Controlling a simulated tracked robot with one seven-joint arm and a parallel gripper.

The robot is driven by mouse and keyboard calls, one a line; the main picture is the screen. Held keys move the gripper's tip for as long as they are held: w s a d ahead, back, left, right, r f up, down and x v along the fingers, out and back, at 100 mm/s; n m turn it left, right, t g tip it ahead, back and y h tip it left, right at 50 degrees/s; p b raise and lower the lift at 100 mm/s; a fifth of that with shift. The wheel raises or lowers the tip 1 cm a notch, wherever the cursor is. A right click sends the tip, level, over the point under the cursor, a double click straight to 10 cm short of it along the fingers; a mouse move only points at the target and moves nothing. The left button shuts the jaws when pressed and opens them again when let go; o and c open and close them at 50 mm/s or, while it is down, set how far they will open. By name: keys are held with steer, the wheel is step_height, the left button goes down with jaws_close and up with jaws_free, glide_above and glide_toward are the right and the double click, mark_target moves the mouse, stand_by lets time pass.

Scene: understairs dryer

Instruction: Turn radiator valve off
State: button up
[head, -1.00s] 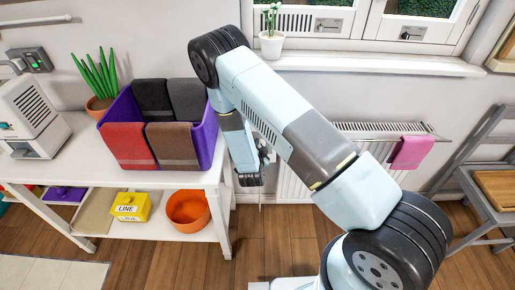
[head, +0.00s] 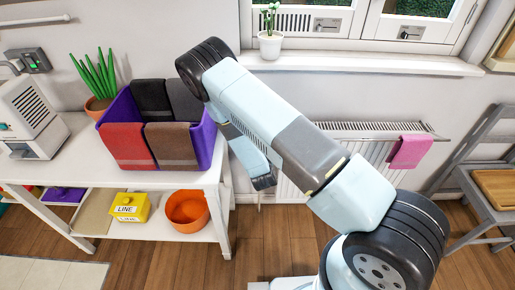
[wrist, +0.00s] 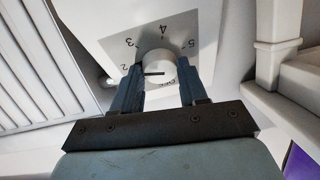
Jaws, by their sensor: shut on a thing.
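My gripper (wrist: 160,76) is shut on the knob, one dark finger on each side.
The white radiator (head: 370,165) stands under the window, with a pink cloth (head: 410,151) on its right end. A white table (head: 130,180) stands left of my arm and bears a purple bin (head: 205,142) with cloths. Wooden floor is clear in front.

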steer(key=n, duration=0.2)
steer(key=n+y, duration=0.1)
steer(key=n, duration=0.3)
steer(key=shift+w+d+r+g+y, duration=0.2)
steer(key=shift+d+g+y, duration=0.1)
steer(key=shift+y, duration=0.1)
steer(key=n+g+y, duration=0.1)
steer(key=n, duration=0.5)
steer(key=shift+r, duration=0.15)
steer(key=n+g, duration=0.1)
steer(key=n, duration=0.2)
steer(key=n+g, duration=0.1)
steer(key=n, duration=0.2)
steer(key=shift+w+a+r+n+y, duration=0.1)
steer(key=shift+r+n+y, duration=0.05)
steer(key=shift+n+y, duration=0.2)
steer(key=shift+a+n+g, duration=0.1)
steer(key=shift+n+g, duration=0.4)
steer(key=shift+n, duration=1.25)
steer(key=o, duration=1.1)
steer(key=shift+c, duration=0.2)
